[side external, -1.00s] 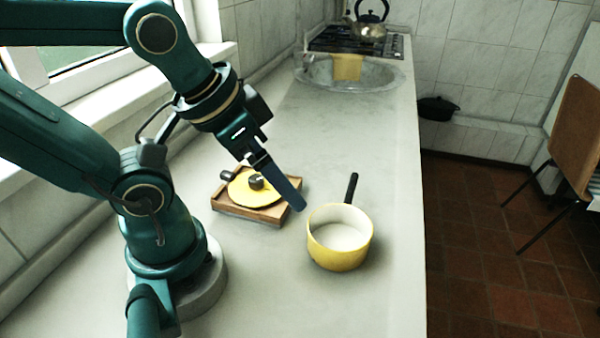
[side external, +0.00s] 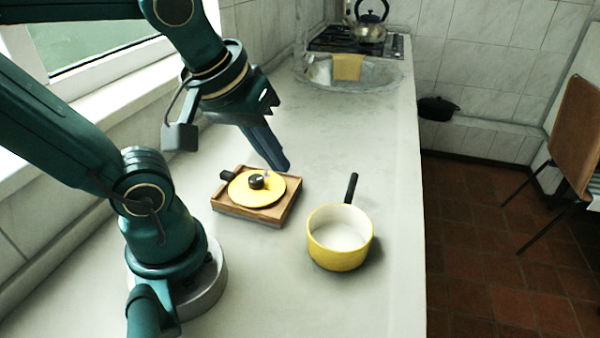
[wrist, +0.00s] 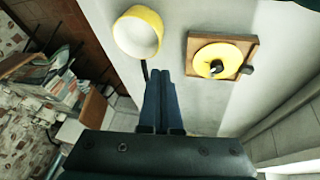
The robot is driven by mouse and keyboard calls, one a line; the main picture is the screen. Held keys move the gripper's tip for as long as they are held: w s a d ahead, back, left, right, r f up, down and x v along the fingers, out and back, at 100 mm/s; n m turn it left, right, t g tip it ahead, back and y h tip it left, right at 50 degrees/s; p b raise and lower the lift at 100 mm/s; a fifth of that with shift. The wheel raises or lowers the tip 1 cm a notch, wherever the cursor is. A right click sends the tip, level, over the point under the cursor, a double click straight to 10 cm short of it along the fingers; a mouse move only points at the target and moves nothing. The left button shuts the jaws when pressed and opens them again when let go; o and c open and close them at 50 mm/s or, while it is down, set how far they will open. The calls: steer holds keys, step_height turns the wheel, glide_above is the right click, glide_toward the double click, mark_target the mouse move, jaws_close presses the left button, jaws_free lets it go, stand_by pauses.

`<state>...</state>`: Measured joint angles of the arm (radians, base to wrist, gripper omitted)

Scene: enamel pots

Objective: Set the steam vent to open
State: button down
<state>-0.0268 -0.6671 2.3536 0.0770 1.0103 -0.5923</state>
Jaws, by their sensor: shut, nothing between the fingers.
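A yellow lid (side external: 256,188) with a dark round knob (side external: 257,181) lies on a square wooden board (side external: 246,214). A dark handle-like piece (side external: 227,175) sticks out at the lid's left edge. I cannot make out a separate steam vent or its setting. The lid also shows in the wrist view (wrist: 207,63), right of my fingers. My gripper (side external: 285,168) is shut and empty, above the counter near the board's far right corner. It also shows in the wrist view (wrist: 164,76), apart from the lid.
A yellow saucepan (side external: 340,249) with a white inside and dark handle stands right of the board. The sink (side external: 385,83), a yellow cloth (side external: 348,67) and a kettle (side external: 370,32) are farther back. The counter between the board and sink is clear.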

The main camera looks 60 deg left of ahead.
steer(key=w+a+n+g+y, duration=0.2)
steer(key=w+a+n+g, duration=0.2)
steer(key=a+n, duration=0.65)
steer(key=n+g, duration=0.2)
steer(key=n, duration=0.4)
glide_above(266, 173)
steer(key=d, duration=0.2)
steer(key=s+a+f, duration=0.1)
steer(key=a+f, duration=0.1)
steer(key=f, duration=0.2)
steer(key=s+a+f+n+g, duration=0.1)
steer(key=a+f, duration=0.1)
steer(key=f, duration=0.2)
steer(key=s+a+f+n, duration=0.1)
steer(key=a+f, duration=0.1)
steer(key=f, duration=0.3)
steer(key=shift+a+g, duration=0.25)
steer(key=shift+g, duration=0.05)
steer(key=shift+w+d+f, duration=0.2)
steer(key=shift+w+d, duration=0.75)
steer(key=shift+d, duration=0.2)
steer(key=shift+w+d, duration=0.3)
steer(key=shift+d, duration=0.1)
